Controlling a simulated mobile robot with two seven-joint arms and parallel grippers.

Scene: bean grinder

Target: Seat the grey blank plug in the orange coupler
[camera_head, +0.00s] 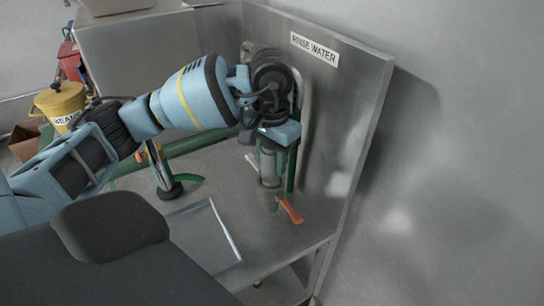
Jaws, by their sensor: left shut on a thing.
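My left arm reaches in from the left, and my left gripper (270,152) points down beside the steel back panel. It is shut on a grey cylindrical piece (268,164), which looks like the blank plug; the fingers partly hide it. Right below is a grey fitting (270,196) with an orange lever-like part (290,209) sticking out to the lower right; this appears to be the orange coupler. The held piece is in line above the fitting, but I cannot tell whether they touch or how deep it sits. My right gripper is out of view.
A steel panel (345,110) with a RINSE WATER label (314,48) stands close behind the gripper. A green pipe (291,168) runs beside it. A yellow beans bucket (60,100) is far left.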

